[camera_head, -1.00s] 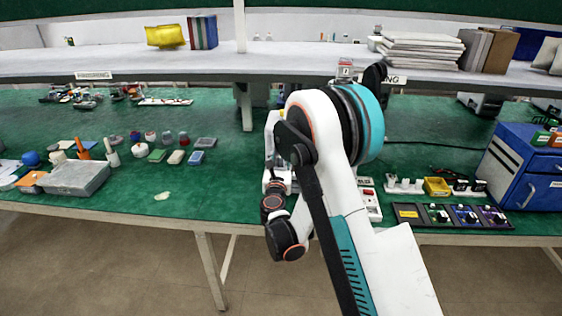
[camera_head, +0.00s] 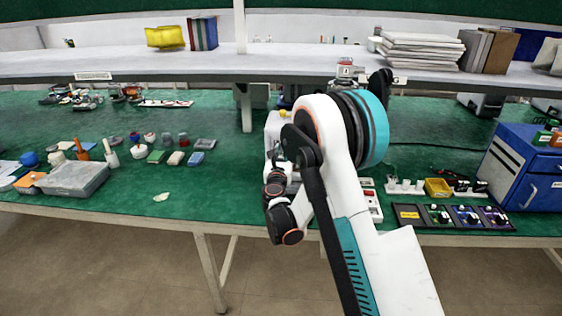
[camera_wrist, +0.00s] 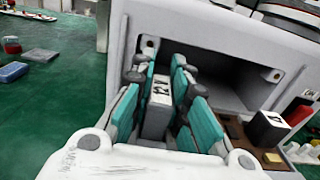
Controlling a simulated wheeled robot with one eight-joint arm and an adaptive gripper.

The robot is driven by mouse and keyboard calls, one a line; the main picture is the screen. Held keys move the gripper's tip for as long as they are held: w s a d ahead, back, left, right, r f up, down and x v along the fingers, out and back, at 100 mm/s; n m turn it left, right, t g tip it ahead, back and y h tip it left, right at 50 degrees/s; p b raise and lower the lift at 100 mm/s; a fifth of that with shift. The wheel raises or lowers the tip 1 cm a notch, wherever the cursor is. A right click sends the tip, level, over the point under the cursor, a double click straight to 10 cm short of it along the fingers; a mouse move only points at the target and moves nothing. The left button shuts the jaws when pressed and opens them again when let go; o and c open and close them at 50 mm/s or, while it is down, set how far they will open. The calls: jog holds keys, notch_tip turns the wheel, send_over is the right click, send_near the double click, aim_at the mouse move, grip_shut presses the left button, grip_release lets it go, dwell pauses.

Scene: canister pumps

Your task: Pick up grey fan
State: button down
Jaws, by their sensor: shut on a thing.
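In the wrist view, my gripper (camera_wrist: 163,82) has teal-padded fingers closed on a small light-grey block with black marks, which looks like the grey fan (camera_wrist: 156,112). The block stands upright between the pads. Behind the fingers is a white housing (camera_wrist: 208,35) with a wide rectangular opening, and the fingers are in front of or partly at this opening; the exact depth is hard to tell. In the head view my arm hides the fingers and the fan, and only part of the white housing (camera_head: 279,124) shows.
A dark box with a white label (camera_wrist: 268,128) stands right of the fingers in the wrist view. In the head view, a yellow bin (camera_head: 437,187), a row of small dark trays (camera_head: 452,217) and a blue cabinet (camera_head: 525,165) are at right.

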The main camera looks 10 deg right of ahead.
notch_tip(320, 180, up, 19)
jog(key=p, duration=0.5)
jog(key=s+f+n+y+b, duration=0.3)
jog(key=s+f+y, duration=0.2)
jog(key=s+f, duration=0.5)
notch_tip(320, 180, up, 11)
jog(key=m+h+p, duration=0.3)
jog(key=h, duration=0.2)
send_over(281, 153)
jog(key=shift+w, duration=0.15)
notch_tip(281, 153, down, 20)
jog(key=b, duration=0.5)
jog(key=shift+r, duration=0.15)
